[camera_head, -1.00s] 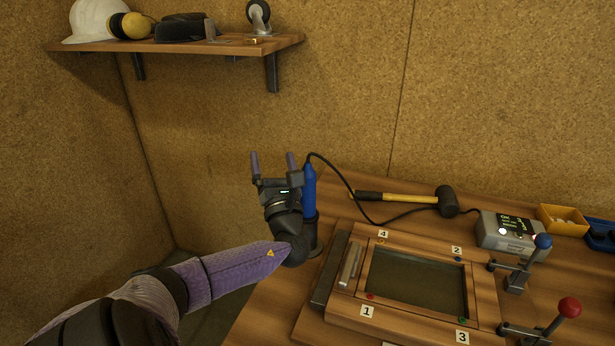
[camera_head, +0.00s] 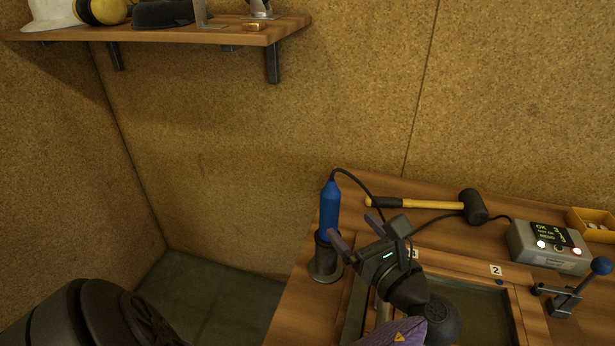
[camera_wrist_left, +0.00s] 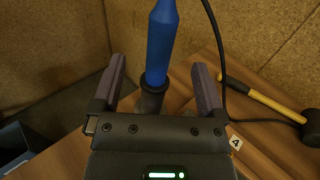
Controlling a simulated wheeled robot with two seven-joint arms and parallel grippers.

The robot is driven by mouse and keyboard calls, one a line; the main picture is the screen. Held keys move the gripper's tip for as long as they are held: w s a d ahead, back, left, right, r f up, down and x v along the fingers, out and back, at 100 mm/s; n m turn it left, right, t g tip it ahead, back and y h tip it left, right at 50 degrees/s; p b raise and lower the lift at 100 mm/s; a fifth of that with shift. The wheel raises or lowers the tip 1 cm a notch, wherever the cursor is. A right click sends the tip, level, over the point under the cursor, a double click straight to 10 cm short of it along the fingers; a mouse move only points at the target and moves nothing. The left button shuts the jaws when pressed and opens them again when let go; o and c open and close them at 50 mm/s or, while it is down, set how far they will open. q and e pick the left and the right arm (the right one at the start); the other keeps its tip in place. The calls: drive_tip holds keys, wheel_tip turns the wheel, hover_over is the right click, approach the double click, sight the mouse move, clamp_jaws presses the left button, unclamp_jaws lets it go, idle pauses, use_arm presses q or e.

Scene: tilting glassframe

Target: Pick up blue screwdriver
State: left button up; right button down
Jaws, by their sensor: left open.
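The blue screwdriver (camera_head: 329,207) stands upright in a dark round holder (camera_head: 325,262) at the left edge of the workbench. A black cable runs from its top. My left gripper (camera_head: 356,226) is open and empty, to the right of the screwdriver in the head view. In the left wrist view the screwdriver (camera_wrist_left: 161,45) rises beyond and between the two open fingers (camera_wrist_left: 160,85), with the holder (camera_wrist_left: 152,97) below it. The fingers do not appear to touch it. My right gripper is not in view.
A hammer (camera_head: 420,205) lies behind on the bench. The wooden frame (camera_head: 520,310) with numbered labels is partly covered by my left arm. A grey control box (camera_head: 548,247), a blue-knobbed clamp (camera_head: 565,300) and a yellow bin (camera_head: 590,218) stand right. A shelf (camera_head: 240,36) hangs upper left.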

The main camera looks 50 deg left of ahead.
sight(335, 206)
use_arm(q)
drive_tip(key=x, duration=0.2)
drive_tip(key=shift+w+a, duration=0.1)
drive_tip(key=shift+a, duration=0.3)
drive_tip(key=shift+b+x, duration=0.4)
drive_tip(key=shift+x, duration=0.7)
drive_tip(key=b+x, duration=0.1)
drive_tip(key=x, duration=0.4)
drive_tip(key=shift+w, duration=0.25)
clamp_jaws()
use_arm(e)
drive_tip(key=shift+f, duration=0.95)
